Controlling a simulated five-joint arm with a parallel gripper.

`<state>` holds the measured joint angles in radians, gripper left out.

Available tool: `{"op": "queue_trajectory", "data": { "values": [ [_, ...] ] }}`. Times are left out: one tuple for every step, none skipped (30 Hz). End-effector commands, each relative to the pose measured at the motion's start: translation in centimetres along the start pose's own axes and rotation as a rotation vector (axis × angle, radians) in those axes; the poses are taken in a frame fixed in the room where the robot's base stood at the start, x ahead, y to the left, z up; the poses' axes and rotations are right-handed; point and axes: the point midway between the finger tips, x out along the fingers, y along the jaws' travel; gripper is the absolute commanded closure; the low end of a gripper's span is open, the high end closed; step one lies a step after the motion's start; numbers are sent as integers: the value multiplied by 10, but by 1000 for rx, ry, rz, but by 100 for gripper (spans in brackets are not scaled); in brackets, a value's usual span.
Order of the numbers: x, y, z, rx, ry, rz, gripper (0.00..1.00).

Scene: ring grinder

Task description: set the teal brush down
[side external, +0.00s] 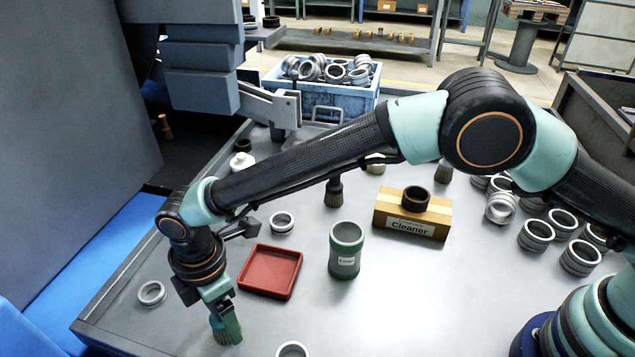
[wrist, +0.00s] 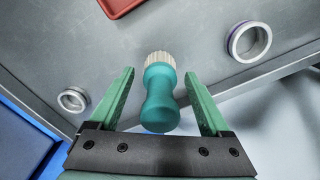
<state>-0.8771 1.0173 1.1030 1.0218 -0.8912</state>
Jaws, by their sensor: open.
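The teal brush (wrist: 160,100) stands between the fingers of my gripper (wrist: 159,75) in the wrist view, with its rounded teal handle towards the palm and its pale bristles pointing away. A gap shows on each side of the handle, so my gripper is open around the brush and not clamped on it. In the side external view my gripper (side external: 227,318) points down near the front edge of the table.
A red tray (side external: 270,291) lies right of my gripper, with a green can (side external: 346,262) beyond it. Metal rings lie nearby, one to the left (side external: 151,293) and one at the front (side external: 292,350). A Cleaner block (side external: 412,228) and a blue crate (side external: 320,98) are farther back.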

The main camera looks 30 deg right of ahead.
Motion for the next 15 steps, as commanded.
{"op": "queue_trajectory", "data": {
  "values": [
    [-9,1,-1,0,3,3,19],
    [-14,1,-1,0,3,4,19],
    [-22,1,-1,0,3,4,19],
    [-29,1,-1,0,4,4,19],
    [-35,1,-1,0,4,4,19],
    [-44,1,-1,0,4,5,19],
    [-50,1,-1,0,4,4,19],
    [-57,1,-1,0,4,5,19],
    [-64,1,0,0,3,4,19],
    [-70,1,-1,0,3,4,19],
    [-76,1,0,0,3,3,19],
    [-82,1,-1,0,3,4,19],
    [-87,1,0,0,3,4,19],
    [-92,0,0,0,3,3,19],
    [-96,1,0,0,2,3,19]
  ]
}}
